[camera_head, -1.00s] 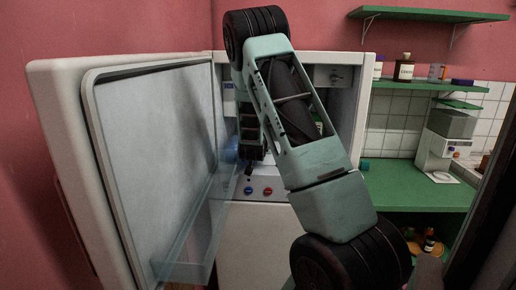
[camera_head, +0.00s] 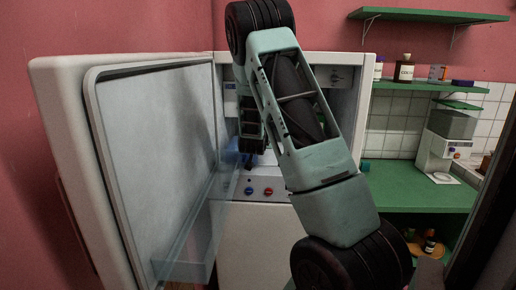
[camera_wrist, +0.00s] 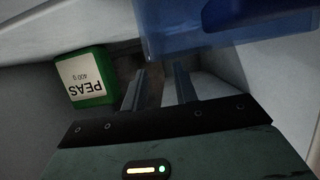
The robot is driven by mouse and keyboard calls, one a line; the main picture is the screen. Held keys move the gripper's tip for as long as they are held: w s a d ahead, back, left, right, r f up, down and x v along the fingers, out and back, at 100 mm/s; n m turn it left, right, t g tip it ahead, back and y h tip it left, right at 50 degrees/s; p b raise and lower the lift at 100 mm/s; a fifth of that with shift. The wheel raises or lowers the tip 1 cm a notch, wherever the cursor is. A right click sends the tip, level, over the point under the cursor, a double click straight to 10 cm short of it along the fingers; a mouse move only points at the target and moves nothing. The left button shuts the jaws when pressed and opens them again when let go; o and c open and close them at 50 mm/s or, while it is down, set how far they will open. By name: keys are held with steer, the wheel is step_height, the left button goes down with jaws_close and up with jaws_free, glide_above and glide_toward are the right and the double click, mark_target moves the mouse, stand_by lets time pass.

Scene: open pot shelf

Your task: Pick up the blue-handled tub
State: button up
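The blue tub (camera_wrist: 225,35) is at the top of the wrist view, translucent blue with a darker blue handle (camera_wrist: 255,12) along its upper part. It is cut off by the picture's top edge. My gripper (camera_wrist: 160,72) points towards the tub's near edge. Its two fingers are apart, with nothing clearly held between them. I cannot tell whether the fingertips touch the tub. In the head view my arm reaches into the open fridge and hides most of the inside, including my fingertips.
A green and white peas box (camera_wrist: 86,78) stands left of my fingers. The open fridge door (camera_head: 150,150), with a clear shelf (camera_head: 185,260), stands to the left. Two knobs (camera_head: 258,191) sit below the opening. A green counter (camera_head: 420,188) is on the right.

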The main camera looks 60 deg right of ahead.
step_height(320, 180, up, 8)
steer(key=shift+b, duration=0.4)
